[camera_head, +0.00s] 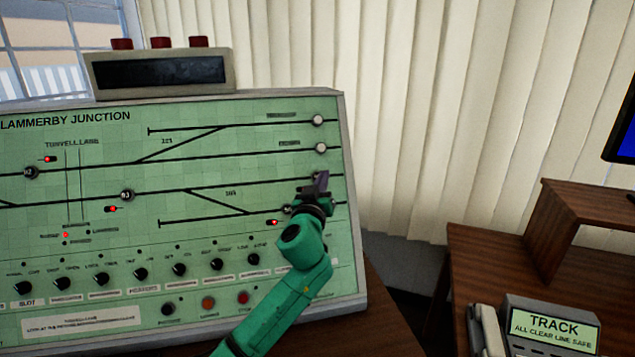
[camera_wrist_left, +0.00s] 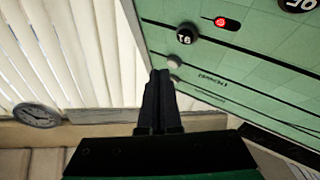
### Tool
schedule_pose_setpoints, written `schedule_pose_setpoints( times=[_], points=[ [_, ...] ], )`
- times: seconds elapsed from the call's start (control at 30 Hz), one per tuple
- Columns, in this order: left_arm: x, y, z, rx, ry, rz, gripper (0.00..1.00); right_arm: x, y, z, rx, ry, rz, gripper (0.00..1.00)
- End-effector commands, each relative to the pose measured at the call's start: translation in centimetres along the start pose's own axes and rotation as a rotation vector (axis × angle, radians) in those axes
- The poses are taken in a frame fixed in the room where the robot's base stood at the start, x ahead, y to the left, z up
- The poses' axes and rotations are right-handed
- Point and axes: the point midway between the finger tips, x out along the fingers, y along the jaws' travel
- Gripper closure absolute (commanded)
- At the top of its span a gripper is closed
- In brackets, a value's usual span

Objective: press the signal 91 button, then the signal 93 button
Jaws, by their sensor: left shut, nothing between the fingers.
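A green signal panel (camera_head: 95,135), headed as a junction diagram, stands upright ahead. In the left wrist view, a round black button marked 91 (camera_wrist_left: 185,33) sits on a track line beside a red light.
White buttons (camera_head: 320,147) line the panel's right edge. A row of black knobs (camera_head: 178,269) and a red button (camera_head: 243,298) run below. A box with red-topped parts (camera_head: 160,72) sits above. A wooden desk (camera_head: 490,245) with a TRACK sign (camera_head: 553,329) stands at right.

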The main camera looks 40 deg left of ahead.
Motion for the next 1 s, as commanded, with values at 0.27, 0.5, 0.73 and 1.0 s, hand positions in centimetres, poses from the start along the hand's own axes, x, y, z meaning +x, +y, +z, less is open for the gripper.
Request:
schedule_pose_setpoints(
  times=[0.27, 0.5, 0.73, 1.0],
  points=[
    [2.4, -1.8, 2.0, -0.002, 0.001, 0.000, 1.00, 2.3, -0.2, 0.1, 0.000, 0.002, -0.002, 1.00],
    [2.8, -2.0, 2.0, -0.001, 0.001, 0.000, 1.00, 2.4, -0.6, -0.1, 0.001, 0.005, -0.008, 1.00],
    [2.8, -2.0, 2.0, -0.001, 0.000, 0.000, 1.00, 2.4, -0.6, -0.1, 0.000, 0.005, -0.008, 1.00],
    [2.8, -2.0, 2.0, -0.001, 0.000, 0.000, 1.00, 2.4, -0.6, -0.1, 0.000, 0.005, -0.008, 1.00]
  ],
)
